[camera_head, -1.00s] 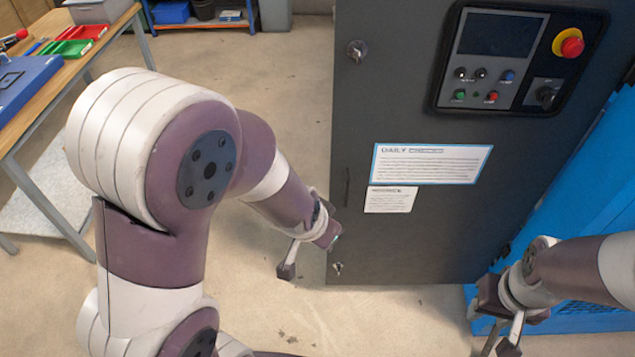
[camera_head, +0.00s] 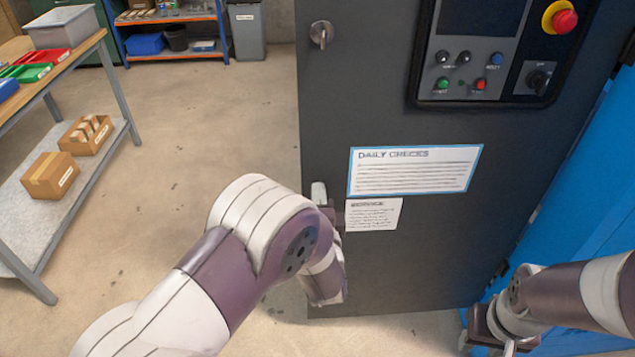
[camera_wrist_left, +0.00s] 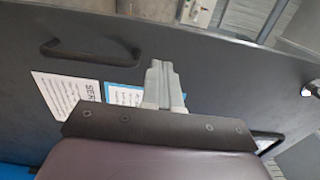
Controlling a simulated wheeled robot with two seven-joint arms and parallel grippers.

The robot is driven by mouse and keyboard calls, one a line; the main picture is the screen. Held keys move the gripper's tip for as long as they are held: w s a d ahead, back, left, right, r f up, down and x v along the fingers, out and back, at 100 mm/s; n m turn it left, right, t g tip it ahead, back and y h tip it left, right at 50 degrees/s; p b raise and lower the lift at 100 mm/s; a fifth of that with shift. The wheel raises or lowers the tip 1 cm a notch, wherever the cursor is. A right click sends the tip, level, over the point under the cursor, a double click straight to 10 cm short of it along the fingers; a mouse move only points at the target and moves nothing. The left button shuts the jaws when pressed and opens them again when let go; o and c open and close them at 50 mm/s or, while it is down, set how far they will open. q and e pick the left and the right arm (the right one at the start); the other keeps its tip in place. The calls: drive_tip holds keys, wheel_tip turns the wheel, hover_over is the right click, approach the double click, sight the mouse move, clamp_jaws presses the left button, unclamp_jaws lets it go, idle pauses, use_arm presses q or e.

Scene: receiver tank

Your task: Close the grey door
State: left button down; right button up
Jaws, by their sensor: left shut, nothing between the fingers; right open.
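The grey door (camera_head: 420,265) stands open in front of me, its printed side facing the head camera and its right side beside the blue cabinet (camera_head: 590,225). My left gripper (camera_head: 319,190) is shut and empty at the door's left edge, beside the small notice. In the left wrist view its closed fingers (camera_wrist_left: 162,75) lie over the door face (camera_wrist_left: 215,75); I cannot tell whether they touch it. A black handle (camera_wrist_left: 90,52) shows there, left of the fingers. My right gripper (camera_head: 488,345) is open, low at the right, partly cut off by the picture's bottom edge.
A control panel (camera_head: 490,85) with a red button is on the upper door, with a checks sheet (camera_head: 415,170) below. A workbench (camera_head: 75,60) with boxes stands at the left and a shelf (camera_head: 170,50) behind. The floor between bench and door is clear.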

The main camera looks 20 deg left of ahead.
sight(317, 171)
use_arm(q)
drive_tip(key=shift+x, duration=2.35)
